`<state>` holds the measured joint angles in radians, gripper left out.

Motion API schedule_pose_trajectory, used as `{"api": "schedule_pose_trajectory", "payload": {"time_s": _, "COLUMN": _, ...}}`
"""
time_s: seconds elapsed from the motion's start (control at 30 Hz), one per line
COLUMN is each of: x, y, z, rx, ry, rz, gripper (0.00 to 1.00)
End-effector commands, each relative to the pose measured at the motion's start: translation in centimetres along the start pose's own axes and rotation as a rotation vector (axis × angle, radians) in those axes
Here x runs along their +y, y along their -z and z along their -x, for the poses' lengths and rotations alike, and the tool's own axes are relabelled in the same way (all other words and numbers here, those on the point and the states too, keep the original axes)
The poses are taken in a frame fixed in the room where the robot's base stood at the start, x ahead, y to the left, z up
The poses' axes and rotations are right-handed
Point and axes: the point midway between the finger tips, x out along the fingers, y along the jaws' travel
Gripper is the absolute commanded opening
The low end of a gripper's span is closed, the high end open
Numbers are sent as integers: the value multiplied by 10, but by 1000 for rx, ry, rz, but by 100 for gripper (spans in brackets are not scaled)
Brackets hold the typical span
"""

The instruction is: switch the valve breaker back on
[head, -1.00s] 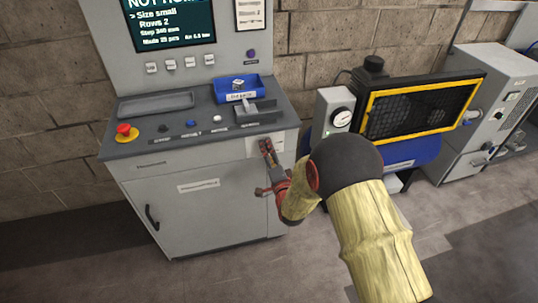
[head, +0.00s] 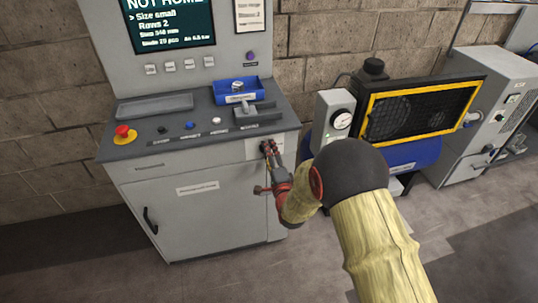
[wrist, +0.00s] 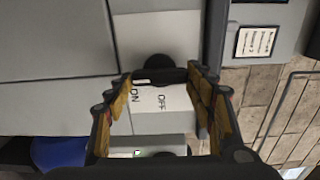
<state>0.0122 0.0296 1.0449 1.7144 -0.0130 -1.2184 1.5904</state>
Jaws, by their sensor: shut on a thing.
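The valve breaker shows in the wrist view as a black rotary switch (wrist: 158,62) on a pale plate (wrist: 180,120) marked ON and OFF. My gripper (wrist: 160,77) is at the switch, with its fingers on either side of the black handle, shut on it. In the head view, my gripper (head: 269,148) is at the upper right of the grey cabinet's front (head: 205,215), against the pale plate (head: 253,150). The switch itself is hidden there by my gripper. I cannot tell exactly which mark the handle points to.
The console top holds a red stop button (head: 123,133), a blue bin (head: 237,92) and a grey tray (head: 155,107). A screen (head: 168,22) stands above. A blue machine with a yellow-framed grille (head: 408,108) stands to the right. The floor in front is clear.

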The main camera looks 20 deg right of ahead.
Motion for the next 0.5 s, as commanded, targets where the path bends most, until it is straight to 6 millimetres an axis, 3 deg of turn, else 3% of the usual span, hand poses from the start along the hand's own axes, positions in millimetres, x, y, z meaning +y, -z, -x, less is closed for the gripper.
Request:
{"api": "schedule_pose_trajectory", "payload": {"time_s": 0.1, "x": 1, "y": 0, "z": 0, "rx": 1, "ry": -3, "rz": -2, "gripper": 29}}
{"api": "schedule_pose_trajectory", "payload": {"time_s": 0.13, "x": 1, "y": 0, "z": 0, "rx": 1, "ry": -3, "rz": -2, "gripper": 56}}
{"api": "schedule_pose_trajectory", "payload": {"time_s": 0.4, "x": 1, "y": 0, "z": 0, "rx": 1, "ry": -1, "rz": -1, "gripper": 71}}
{"api": "schedule_pose_trajectory", "payload": {"time_s": 0.5, "x": 0, "y": 0, "z": 0, "rx": 0, "ry": -1, "rz": 0, "gripper": 73}}
